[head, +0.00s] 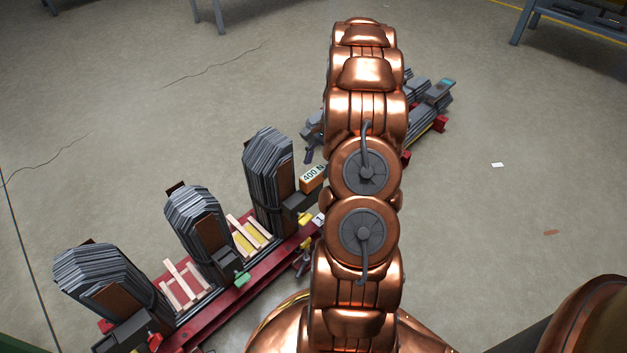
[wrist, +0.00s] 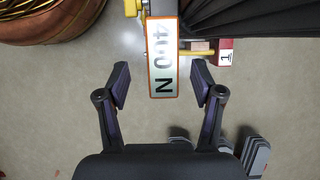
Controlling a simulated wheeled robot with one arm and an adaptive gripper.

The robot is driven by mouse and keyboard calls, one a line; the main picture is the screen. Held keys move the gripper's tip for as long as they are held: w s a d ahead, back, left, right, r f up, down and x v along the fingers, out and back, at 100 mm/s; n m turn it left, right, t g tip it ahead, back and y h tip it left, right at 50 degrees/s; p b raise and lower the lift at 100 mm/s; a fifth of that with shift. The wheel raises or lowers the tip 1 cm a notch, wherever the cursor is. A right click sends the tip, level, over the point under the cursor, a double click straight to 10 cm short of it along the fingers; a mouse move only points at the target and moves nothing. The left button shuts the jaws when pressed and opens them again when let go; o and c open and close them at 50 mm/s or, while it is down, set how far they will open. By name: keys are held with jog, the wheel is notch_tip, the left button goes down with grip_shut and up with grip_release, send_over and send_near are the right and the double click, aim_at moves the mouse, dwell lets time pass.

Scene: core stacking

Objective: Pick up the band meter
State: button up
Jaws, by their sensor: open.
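The band meter appears to be the orange-edged block with a white plate reading "400 N" (wrist: 163,60). In the head view the "400 N" block (head: 313,174) sits at the right end of the row of dark stacks, beside my arm. In the wrist view my gripper (wrist: 161,84) is open. One finger is on each side of the block's near end, with a gap on both sides, and nothing is held. In the head view my arm hides most of my gripper.
Several strapped stacks of dark sheets (head: 268,175) stand on a red rail frame (head: 245,290) at the lower left, with pale wood strips between them. A yellow part (wrist: 131,8) is near the block. A red block marked "1" (wrist: 224,52) is to its right. Open floor lies beyond.

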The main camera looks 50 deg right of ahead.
aim_at(314, 172)
jog(key=b+x, duration=0.1)
jog(key=x, duration=0.3)
jog(key=shift+w, duration=0.2)
jog(key=shift+r, duration=0.1)
grip_shut()
